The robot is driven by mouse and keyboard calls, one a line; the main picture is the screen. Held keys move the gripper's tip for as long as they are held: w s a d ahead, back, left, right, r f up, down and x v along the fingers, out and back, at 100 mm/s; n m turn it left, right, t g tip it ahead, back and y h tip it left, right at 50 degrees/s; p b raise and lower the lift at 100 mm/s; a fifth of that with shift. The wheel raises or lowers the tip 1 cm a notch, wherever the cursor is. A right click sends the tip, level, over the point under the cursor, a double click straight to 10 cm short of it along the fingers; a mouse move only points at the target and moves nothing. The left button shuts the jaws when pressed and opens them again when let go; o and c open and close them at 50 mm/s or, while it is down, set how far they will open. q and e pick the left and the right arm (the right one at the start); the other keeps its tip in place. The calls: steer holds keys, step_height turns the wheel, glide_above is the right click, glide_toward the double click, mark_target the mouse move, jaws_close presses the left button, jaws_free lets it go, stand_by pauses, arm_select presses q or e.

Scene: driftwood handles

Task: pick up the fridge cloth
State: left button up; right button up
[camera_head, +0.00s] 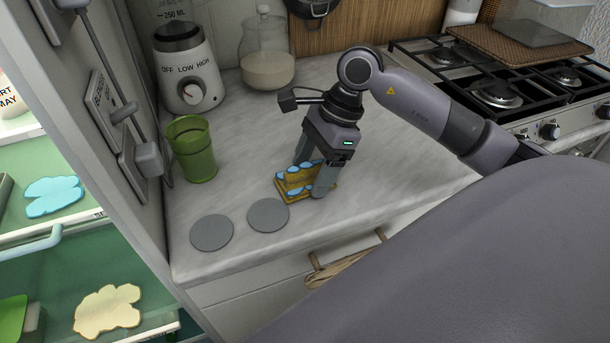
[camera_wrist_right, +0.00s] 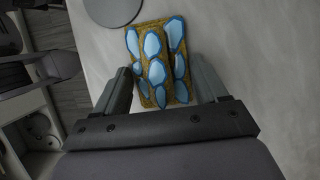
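A folded yellow-brown cloth with blue pebble shapes (camera_head: 294,182) lies on the marble counter. It also shows in the right wrist view (camera_wrist_right: 156,72), with a raised fold along its middle. My right gripper (camera_head: 311,176) points down over it with its fingers apart, one on each side of the raised fold. In the right wrist view the fingers (camera_wrist_right: 163,88) stand beside the cloth's edges, and I see no clear grip on it. The near finger hides part of the cloth in the head view. My left gripper is not in view.
Two grey discs (camera_head: 212,233) (camera_head: 268,215) lie in front of the cloth. A green cup (camera_head: 193,150), blender base (camera_head: 189,75) and glass jar (camera_head: 267,62) stand behind. The open fridge at left holds blue (camera_head: 53,196) and cream (camera_head: 108,311) flat pieces. A gas stove (camera_head: 497,92) is at right.

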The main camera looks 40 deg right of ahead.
mark_target(313, 164)
steer(key=c, duration=0.5)
steer(key=shift+r, duration=0.1)
step_height(313, 164, up, 20)
steer(key=shift+f+p, duration=0.1)
steer(key=shift+p, duration=0.25)
steer(key=shift+o, duration=0.7)
